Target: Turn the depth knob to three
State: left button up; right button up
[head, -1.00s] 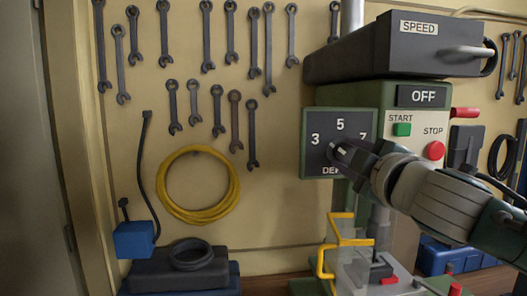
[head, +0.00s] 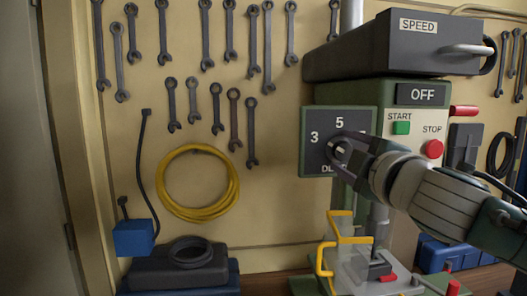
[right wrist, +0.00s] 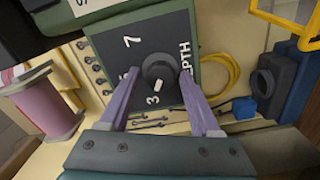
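The depth knob is a dark round knob on a dark panel (head: 312,165) marked 3, 5, 7 and DEPTH. In the right wrist view the knob (right wrist: 160,68) carries a white mark that points toward the 3. My right gripper (head: 337,153) is at the knob, with one finger above it and one below. In the right wrist view the right gripper's fingertips (right wrist: 160,73) lie against the knob's two sides, so it looks shut on the knob. In the head view the gripper hides the 7 and part of DEPTH. My left gripper is not in view.
A SPEED box (head: 400,45), an OFF sign, a green START button (head: 401,128) and a red STOP button (head: 433,148) are close to my right arm. A yellow guard (head: 340,240) stands below. Wrenches and a yellow cable coil (head: 165,200) hang on the wall.

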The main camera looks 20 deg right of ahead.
jog(key=shift+o, duration=0.5)
jog(key=shift+s+f, duration=0.1)
jog(key=shift+s, duration=0.1)
jog(key=b+v, duration=0.3)
jog(key=v, duration=0.6)
jog(key=shift+s+a, duration=0.15)
jog(key=shift+s, duration=0.1)
